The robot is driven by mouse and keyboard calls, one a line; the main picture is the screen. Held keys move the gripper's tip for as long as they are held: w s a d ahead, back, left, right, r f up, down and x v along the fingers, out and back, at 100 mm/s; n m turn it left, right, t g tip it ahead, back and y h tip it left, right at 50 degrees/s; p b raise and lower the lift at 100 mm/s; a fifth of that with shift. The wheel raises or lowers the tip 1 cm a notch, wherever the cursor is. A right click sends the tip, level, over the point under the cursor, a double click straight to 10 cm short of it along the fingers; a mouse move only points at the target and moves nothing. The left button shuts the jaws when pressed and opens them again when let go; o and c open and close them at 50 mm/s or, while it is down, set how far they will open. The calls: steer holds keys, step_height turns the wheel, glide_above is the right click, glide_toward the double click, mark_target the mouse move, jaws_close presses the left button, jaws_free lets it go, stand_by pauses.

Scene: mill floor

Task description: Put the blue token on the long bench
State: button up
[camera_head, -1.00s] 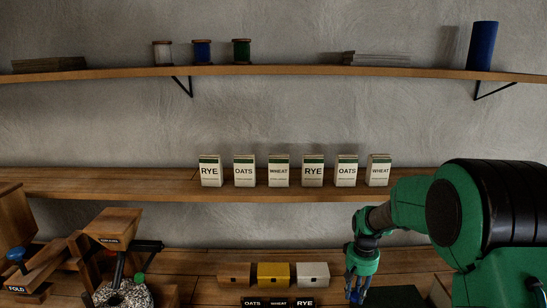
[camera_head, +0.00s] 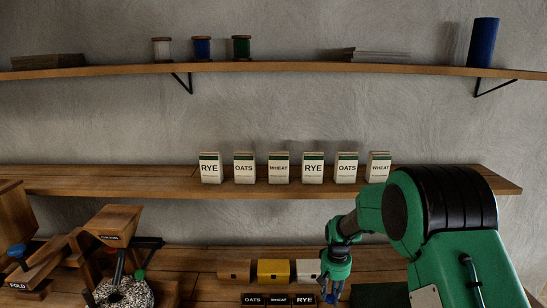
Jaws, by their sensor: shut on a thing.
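My gripper (camera_head: 333,288) is low in the lower right middle of the head view, pointing down over the long wooden bench (camera_head: 205,262). It is shut, with blue showing at its fingers; this fits the blue token, but its outline is too small and covered to make out. The gripper is just right of the white box and partly in front of it. I cannot tell whether its tips touch the bench.
A wooden mill (camera_head: 113,226) with a speckled stone is at left. A dark green mat (camera_head: 380,295) lies right. Grain packets (camera_head: 278,169) line the shelf above.

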mark_target(333, 298)
stand_by(0.4)
step_height(333, 298, up, 12)
steer(key=s+d+n+p, duration=0.3)
steer(key=s+d+p, duration=0.2)
steer(key=s+d, duration=1.35)
step_height(333, 298, down, 5)
steer(key=s+a, duration=0.1)
steer(key=s, duration=0.1)
steer(key=shift+s+a+f, duration=0.15)
steer(key=shift+a+f, duration=0.05)
steer(key=shift+a, duration=0.05)
steer(key=w+d, duration=0.1)
steer(key=w, duration=0.3)
steer(key=w+d+f, duration=0.1)
steer(key=w+d, duration=0.1)
steer(key=w, duration=0.3)
steer(key=w+d+b, duration=0.1)
steer(key=w, duration=0.4)
steer(key=shift+w+d+f, duration=0.2)
steer(key=shift+w+d, duration=0.05)
steer(key=shift+d, duration=0.15)
